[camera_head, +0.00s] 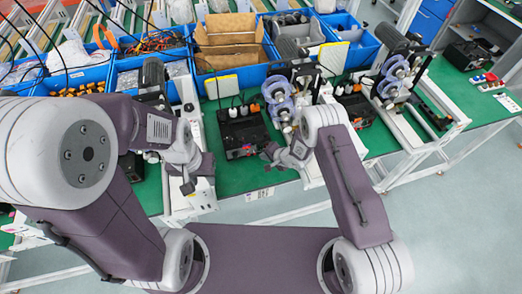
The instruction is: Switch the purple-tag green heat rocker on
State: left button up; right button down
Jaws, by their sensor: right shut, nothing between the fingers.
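A black coder machine (243,133) stands in the middle of the green bench. Small coloured marks show on its front face near the lower edge, but they are too small for me to tell a purple tag or a green rocker, or its position. My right gripper (269,152) is shut and empty, just to the right of this front face. I cannot tell if it touches it. My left gripper (187,180) hangs left of the machine, over a white frame at the bench's front. I cannot make out its finger opening.
Another black machine (358,108) stands to the right, and one at the left is partly hidden by my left arm. Blue bins (80,77) line the back. Purple-blue reels (279,100) rise beside the middle machine. Small red, white and dark switches (484,79) lie at far right.

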dwell(0.7)
jog(key=shift+w+a, duration=0.15)
jog(key=shift+w, duration=0.25)
jog(key=shift+w+a+f+b, duration=0.1)
jog(key=shift+w+b, duration=0.2)
jog(key=shift+b, duration=0.2)
dwell(0.4)
jog(key=shift+s, duration=0.1)
jog(key=shift+s+d+p, duration=0.3)
jog(key=shift+s+p, duration=0.15)
jog(key=shift+s, duration=0.2)
jog(key=shift+s, duration=0.1)
jog(key=s, duration=0.1)
jog(key=s+p, duration=0.1)
jog(key=s+d+r+p, duration=0.1)
jog(key=shift+s+d, duration=0.25)
jog(key=shift+s, duration=0.5)
